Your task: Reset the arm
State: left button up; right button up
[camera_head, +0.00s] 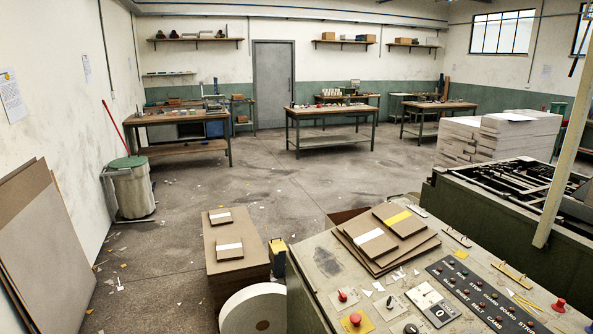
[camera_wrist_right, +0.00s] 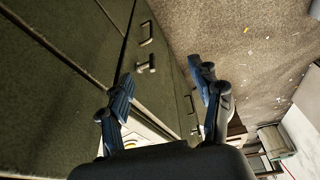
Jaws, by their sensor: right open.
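My right gripper (camera_wrist_right: 163,90) shows in the right wrist view with its two dark fingers spread apart. Nothing is between the fingertips. Beyond it is a dark green cabinet side (camera_wrist_right: 70,50) with metal handles, and the concrete floor lies to the right. The right gripper does not show in the head view. My left gripper is not in either view.
A control console (camera_head: 340,262) with buttons and boards on top stands in front. A board stack (camera_head: 235,262) and a white roll (camera_head: 254,310) stand left of it. A machine (camera_head: 465,205) is at right. Open floor lies beyond, with workbenches farther back.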

notch_tip(320, 180, down, 15)
jog(key=s+b, duration=0.2)
jog(key=s, duration=0.1)
jog(key=s+d+f+g+b, duration=0.2)
jog(key=s+d+f+b, duration=0.1)
jog(key=s+f, duration=1.4)
notch_tip(320, 180, down, 4)
jog(key=shift+d+b, duration=0.15)
jog(key=shift+b, duration=0.35)
